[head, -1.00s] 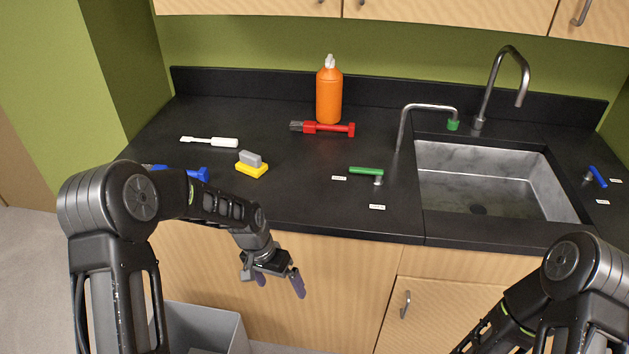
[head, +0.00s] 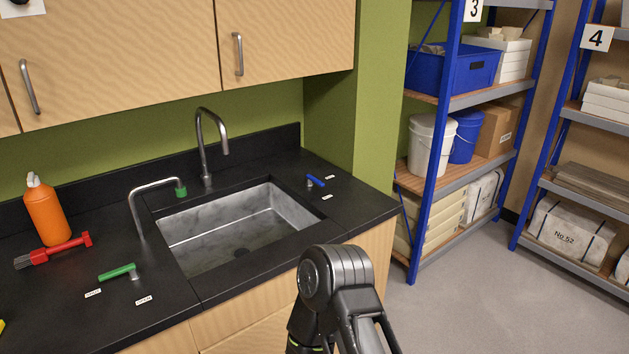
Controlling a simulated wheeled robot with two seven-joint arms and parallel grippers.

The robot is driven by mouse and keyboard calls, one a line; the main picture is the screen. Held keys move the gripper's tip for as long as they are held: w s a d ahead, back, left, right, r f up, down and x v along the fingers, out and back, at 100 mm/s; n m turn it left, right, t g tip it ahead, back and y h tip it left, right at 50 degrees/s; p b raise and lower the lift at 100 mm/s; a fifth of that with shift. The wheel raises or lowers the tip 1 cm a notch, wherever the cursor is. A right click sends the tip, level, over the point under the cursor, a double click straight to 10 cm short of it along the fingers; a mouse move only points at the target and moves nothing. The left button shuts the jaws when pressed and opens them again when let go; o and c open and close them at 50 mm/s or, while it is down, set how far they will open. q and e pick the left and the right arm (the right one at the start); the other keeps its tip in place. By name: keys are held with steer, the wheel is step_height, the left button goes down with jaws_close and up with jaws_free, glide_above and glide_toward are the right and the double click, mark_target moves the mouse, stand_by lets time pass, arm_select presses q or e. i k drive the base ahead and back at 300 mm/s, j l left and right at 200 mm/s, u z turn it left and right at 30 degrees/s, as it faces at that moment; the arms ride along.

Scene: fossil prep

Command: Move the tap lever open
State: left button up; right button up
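The green tap lever (head: 117,272) is on the black counter left of the sink. Its handle points left from a grey pivot at its right end, towards one small white label (head: 93,293). A second label (head: 144,300), seeming to read OPEN, lies in front of the pivot. A grey tap with a green tip (head: 181,191) arches towards the sink (head: 240,230). My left gripper is out of view.
A plain grey faucet (head: 206,150) stands behind the sink. Blue-framed shelves (head: 447,110) stand at right beyond open floor.

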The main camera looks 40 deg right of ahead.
mark_target(309, 178)
steer(key=j+z, duration=0.1)
steer(key=z, duration=0.4)
steer(key=j+z, duration=0.15)
steer(key=z, duration=0.35)
steer(key=j+z, duration=0.1)
steer(key=z, duration=0.35)
